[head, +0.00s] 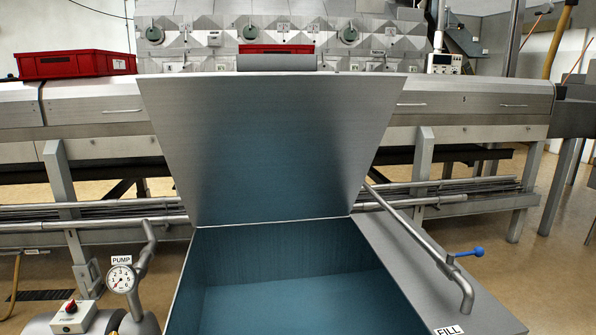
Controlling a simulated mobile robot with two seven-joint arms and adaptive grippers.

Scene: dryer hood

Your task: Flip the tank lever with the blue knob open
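The tank lever with the blue knob (478,251) is on a metal fill pipe (422,238) at the right of the tank. The lever points right from the valve body, crosswise to the pipe. The pipe slopes down toward me and ends in a downturned spout (467,297) over the tank's right ledge. The tank (290,250) is open, with a blue-tinted inside, and its lid (270,140) stands raised at the back. Neither of my grippers is in the head view.
A FILL label (448,331) is on the right ledge. A red crate (66,65) sits on the long machine behind. The space right of the lever looks clear.

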